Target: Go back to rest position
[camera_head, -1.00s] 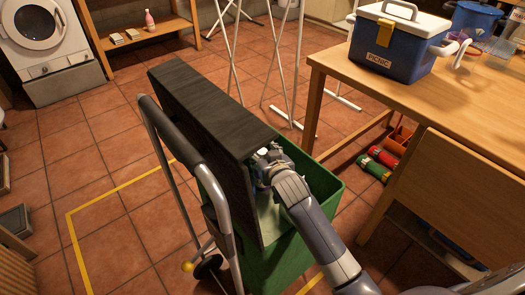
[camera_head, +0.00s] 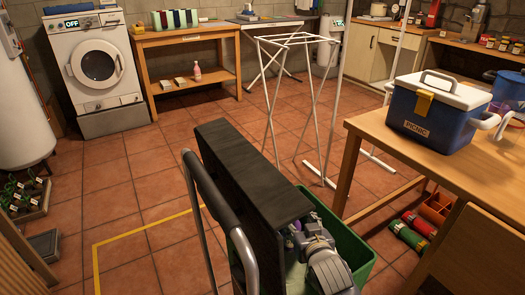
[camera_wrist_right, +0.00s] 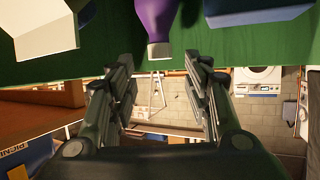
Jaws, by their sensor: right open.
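My right gripper shows at the black panel's near end in the camera_head view, over the green bin (camera_head: 350,255); its fingers are mostly hidden there. In the right wrist view the right gripper (camera_wrist_right: 160,68) is open, with nothing between its two fingers. A purple bottle-like item (camera_wrist_right: 160,25), a white item (camera_wrist_right: 42,28) and a blue item (camera_wrist_right: 245,10) show against green along the top of that view, beyond the fingertips. My left gripper is not in view.
The tall black panel (camera_head: 250,170) and a grey tube handle (camera_head: 205,190) stand close by the right gripper. A wooden table (camera_head: 445,175) with a blue picnic cooler (camera_head: 435,115) is at right. A white drying rack (camera_head: 300,100) stands behind. Open tiled floor lies at left.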

